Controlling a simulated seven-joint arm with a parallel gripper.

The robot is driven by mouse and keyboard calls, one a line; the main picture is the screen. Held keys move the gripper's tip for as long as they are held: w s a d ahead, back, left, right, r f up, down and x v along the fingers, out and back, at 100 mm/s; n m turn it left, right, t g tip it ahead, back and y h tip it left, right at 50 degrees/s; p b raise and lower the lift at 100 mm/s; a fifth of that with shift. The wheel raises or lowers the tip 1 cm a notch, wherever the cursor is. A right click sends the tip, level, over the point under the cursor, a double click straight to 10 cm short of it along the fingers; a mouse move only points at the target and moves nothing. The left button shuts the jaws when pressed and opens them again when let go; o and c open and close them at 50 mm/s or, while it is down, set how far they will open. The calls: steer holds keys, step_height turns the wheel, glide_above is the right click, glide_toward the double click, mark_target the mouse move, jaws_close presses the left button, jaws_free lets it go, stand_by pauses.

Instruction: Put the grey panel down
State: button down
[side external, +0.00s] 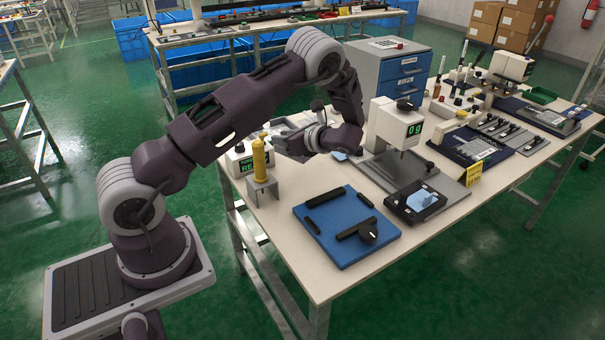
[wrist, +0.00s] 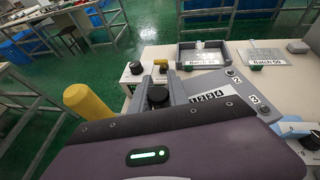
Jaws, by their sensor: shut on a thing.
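The grey panel (wrist: 207,82) shows in the wrist view as a flat grey plate with number labels, extending right from my gripper (wrist: 157,88). My gripper is shut on it, with a dark round knob between or just in front of the fingers. The lower part of the panel is hidden by my purple wrist. In the side external view, my gripper (side external: 300,143) is above the back left part of the bench, right of the yellow-topped stand (side external: 259,158). The panel is mostly hidden there by my wrist, and I cannot tell its height over the bench.
A blue board (side external: 325,245) with black bars lies at the bench's front left. A white press (side external: 395,128) with a green display stands right of my gripper, with a black fixture (side external: 416,212) in front. Bare bench shows between the yellow-topped stand and the blue board.

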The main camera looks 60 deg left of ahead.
steer(key=f, duration=0.6)
steer(key=a+f, duration=0.1)
steer(key=f, duration=0.3)
steer(key=shift+s, duration=0.1)
steer(key=shift+f, duration=0.1)
steer(key=c, duration=1.3)
jaws_free()
steer(key=shift+o, duration=0.2)
steer(key=v, duration=1.2)
steer(key=shift+a, duration=0.1)
steer(key=s+d+r+n+h, duration=0.2)
steer(key=d+r+n+h, duration=0.1)
steer(key=r, duration=0.4)
steer(key=s+d+r+n+h, duration=0.2)
steer(key=s+d+r+n, duration=0.1)
steer(key=r, duration=0.4)
steer(key=s+d+r+n+t+h, duration=0.4)
steer(key=s+d+r, duration=0.2)
steer(key=s, duration=0.4)
steer(key=s+d+r+n+t+h, duration=0.4)
steer(key=s+d+r+n, duration=0.1)
steer(key=s+d, duration=0.4)
steer(key=shift+s+d+r, duration=0.25)
steer(key=shift+s+r, duration=0.35)
steer(key=shift+s, duration=0.15)
